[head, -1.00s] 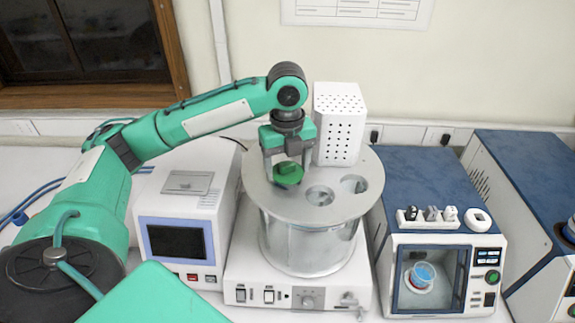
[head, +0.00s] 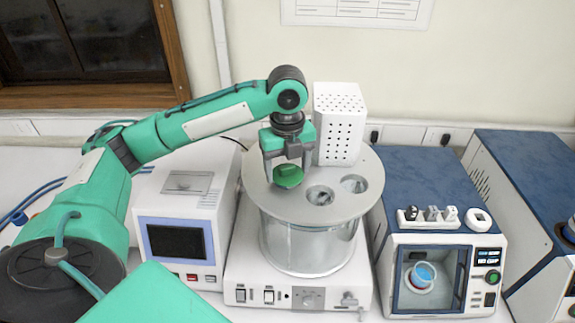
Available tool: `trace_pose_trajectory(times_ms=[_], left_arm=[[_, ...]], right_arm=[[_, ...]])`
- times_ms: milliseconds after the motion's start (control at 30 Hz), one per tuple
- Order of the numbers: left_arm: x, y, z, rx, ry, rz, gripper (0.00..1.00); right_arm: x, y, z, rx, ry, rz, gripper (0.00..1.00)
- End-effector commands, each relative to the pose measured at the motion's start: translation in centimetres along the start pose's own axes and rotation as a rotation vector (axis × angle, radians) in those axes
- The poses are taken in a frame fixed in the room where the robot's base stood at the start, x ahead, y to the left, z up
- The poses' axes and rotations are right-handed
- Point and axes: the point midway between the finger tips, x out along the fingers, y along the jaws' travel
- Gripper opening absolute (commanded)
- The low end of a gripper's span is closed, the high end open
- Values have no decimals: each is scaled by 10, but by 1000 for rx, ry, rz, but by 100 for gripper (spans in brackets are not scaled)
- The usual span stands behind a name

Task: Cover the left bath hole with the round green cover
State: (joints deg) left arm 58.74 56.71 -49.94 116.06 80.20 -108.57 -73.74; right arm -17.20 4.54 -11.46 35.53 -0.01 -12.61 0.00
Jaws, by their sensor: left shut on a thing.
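The round green cover (head: 288,176) is between the fingers of my left gripper (head: 288,170), which is shut on it. Cover and gripper are over the left part of the bath's round metal lid (head: 340,205). The left bath hole is not visible; the cover and gripper are in front of that area. I cannot tell whether the cover touches the lid. Two other holes show uncovered, a middle one (head: 320,195) and a right one (head: 354,184). The bath's clear round vessel (head: 305,245) stands on a white base. My right gripper is not in view.
A white perforated box (head: 339,125) rises at the lid's back edge, close to the gripper's right. A white instrument with a screen (head: 177,240) stands left of the bath. A blue-topped instrument (head: 425,180) stands to the right, a red and blue cup (head: 421,275) in its window.

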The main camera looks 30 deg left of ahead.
Motion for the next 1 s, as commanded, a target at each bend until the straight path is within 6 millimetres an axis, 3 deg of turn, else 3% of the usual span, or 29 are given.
trace_pose_trajectory(times_ms=[433,467,500,767,1000], left_arm=[[9,0,0,0,-1,0,46],[9,0,0,0,-1,0,70],[9,0,0,0,-1,-1,77],[9,0,0,0,0,0,77],[-6,0,0,-1,0,-2,77]], right_arm=[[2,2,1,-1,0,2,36],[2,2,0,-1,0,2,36],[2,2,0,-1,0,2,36],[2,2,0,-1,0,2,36],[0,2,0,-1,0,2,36]])
